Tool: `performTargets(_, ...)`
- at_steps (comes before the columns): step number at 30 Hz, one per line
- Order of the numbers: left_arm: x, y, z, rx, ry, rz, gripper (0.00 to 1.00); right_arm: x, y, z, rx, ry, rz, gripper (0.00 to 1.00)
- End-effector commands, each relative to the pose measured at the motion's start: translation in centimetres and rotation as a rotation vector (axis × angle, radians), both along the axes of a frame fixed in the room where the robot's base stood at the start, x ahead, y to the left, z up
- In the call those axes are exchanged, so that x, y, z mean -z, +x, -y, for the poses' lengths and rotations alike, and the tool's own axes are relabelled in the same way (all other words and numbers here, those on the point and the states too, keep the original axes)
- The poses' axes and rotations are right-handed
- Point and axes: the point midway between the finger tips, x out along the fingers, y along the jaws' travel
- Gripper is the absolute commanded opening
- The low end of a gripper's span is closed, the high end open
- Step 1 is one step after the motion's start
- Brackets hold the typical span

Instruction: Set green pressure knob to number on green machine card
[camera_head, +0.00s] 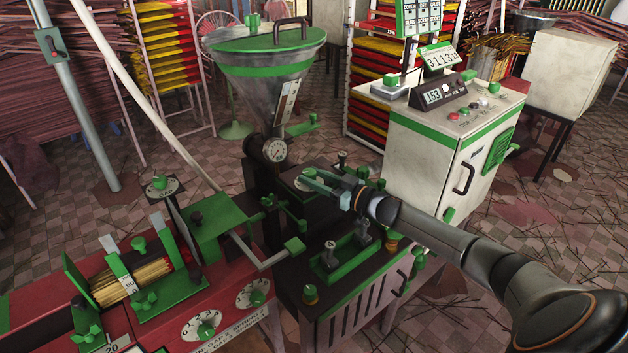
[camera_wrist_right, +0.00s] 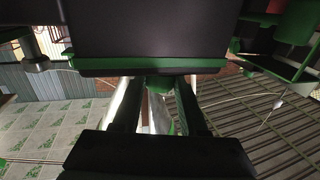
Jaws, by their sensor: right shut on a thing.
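My right gripper (camera_head: 328,190) reaches in from the right over the dark machine with the green-lidded hopper (camera_head: 268,62). Its fingers are shut on a green knob, which shows between them in the right wrist view (camera_wrist_right: 160,84). The knob stands at a pale round dial (camera_head: 304,184) on the machine's top; the fingers hide much of it, and its pointer and marks cannot be read. A white card (camera_head: 288,102) with small print hangs on the hopper, unreadable from here. My left gripper is not in view.
A pressure gauge (camera_head: 273,150) and green levers (camera_head: 290,210) stand left of the gripper. Toggle levers (camera_head: 330,252) stand in front. A red machine (camera_head: 215,300) with dials is at front left. A white cabinet (camera_head: 430,140) with a number display (camera_head: 440,60) stands behind right.

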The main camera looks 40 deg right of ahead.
Motion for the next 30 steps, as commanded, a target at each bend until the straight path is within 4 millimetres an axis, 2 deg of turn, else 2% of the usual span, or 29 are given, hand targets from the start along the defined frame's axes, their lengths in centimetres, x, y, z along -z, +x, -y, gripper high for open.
performTargets(12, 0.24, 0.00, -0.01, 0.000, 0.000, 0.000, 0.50, -0.09, -0.05, -0.07, -0.031, 0.001, 0.001, 0.00)
performTargets(13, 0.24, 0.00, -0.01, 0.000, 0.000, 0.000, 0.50, -0.09, -0.05, -0.07, -0.031, 0.001, 0.001, 0.44)
performTargets(21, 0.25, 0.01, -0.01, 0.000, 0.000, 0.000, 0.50, -0.05, -0.06, 0.02, -0.029, 0.001, 0.000, 0.72)
performTargets(30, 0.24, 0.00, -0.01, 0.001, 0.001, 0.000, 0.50, 0.02, -0.27, 0.18, -0.027, 0.000, -0.002, 0.72)
